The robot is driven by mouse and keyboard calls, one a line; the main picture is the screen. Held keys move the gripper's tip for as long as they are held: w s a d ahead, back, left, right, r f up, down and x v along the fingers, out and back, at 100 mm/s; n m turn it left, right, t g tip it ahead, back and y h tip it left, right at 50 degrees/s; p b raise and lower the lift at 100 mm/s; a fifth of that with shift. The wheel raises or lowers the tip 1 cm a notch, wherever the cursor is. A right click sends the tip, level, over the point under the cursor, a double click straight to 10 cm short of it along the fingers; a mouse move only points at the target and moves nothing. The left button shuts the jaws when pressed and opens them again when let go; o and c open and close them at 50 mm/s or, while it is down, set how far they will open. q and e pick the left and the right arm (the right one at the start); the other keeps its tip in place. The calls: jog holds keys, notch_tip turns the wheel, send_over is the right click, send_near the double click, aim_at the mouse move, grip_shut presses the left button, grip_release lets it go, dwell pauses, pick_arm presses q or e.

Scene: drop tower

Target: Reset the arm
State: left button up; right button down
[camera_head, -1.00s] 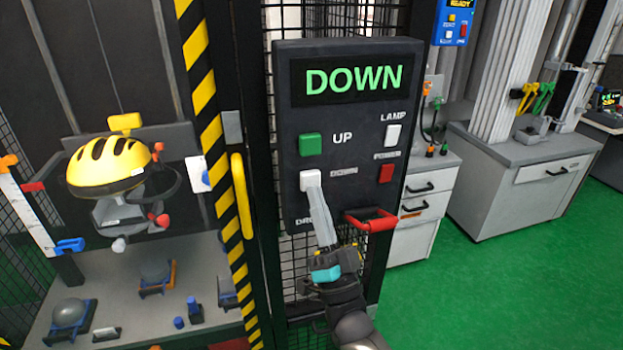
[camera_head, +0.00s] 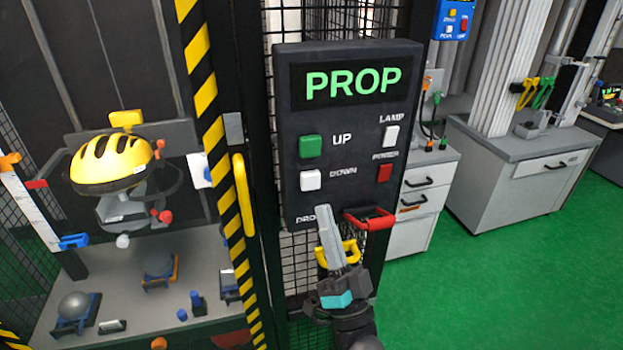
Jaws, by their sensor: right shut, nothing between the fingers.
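The dark control panel (camera_head: 345,120) stands upright, with a display (camera_head: 353,82) showing green letters that look like "PROP". A green button (camera_head: 310,146) is beside "UP" and a white button (camera_head: 311,180) is below it. My right gripper (camera_head: 326,213) is shut and empty, pointing up in front of the panel's lower edge, below the white button and apart from it. The gripper partly covers the lowest label and a yellow handle (camera_head: 352,250). My left gripper is not in view.
A red handle (camera_head: 370,218) sticks out at the panel's lower right, close beside my right gripper. A striped post (camera_head: 207,100) with a yellow door handle (camera_head: 239,195) stands left. Behind it a yellow helmet (camera_head: 110,160) hangs over a bench. Green floor (camera_head: 500,290) is clear at right.

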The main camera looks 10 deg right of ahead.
jog(key=shift+f, duration=0.1)
dwell(0.3)
jog(key=s+f+n+g, duration=0.15)
jog(key=f+g, duration=0.25)
jog(key=f, duration=0.8)
jog(key=s+f+n+g+h+b, duration=0.15)
jog(key=f+g, duration=0.25)
jog(key=f, duration=0.7)
jog(key=s+f+n+g+y, duration=0.15)
jog(key=f+g, duration=0.25)
jog(key=f, duration=0.8)
jog(key=s+d+f+n+g+h, duration=0.25)
jog(key=s+f+g, duration=0.45)
jog(key=s+f, duration=0.6)
pick_arm(q)
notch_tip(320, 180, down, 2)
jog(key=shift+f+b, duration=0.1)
jog(key=shift+b, duration=0.25)
pick_arm(e)
jog(key=s+d+f+g, duration=0.2)
jog(key=s+f, duration=0.3)
jog(key=s, duration=0.5)
jog(key=s+d+f+n+g+h, duration=0.1)
jog(key=s+f+g, duration=0.3)
jog(key=s, duration=0.6)
jog(key=shift+s+d+f+g, duration=0.4)
jog(key=shift+d+f, duration=0.05)
jog(key=shift+f, duration=0.15)
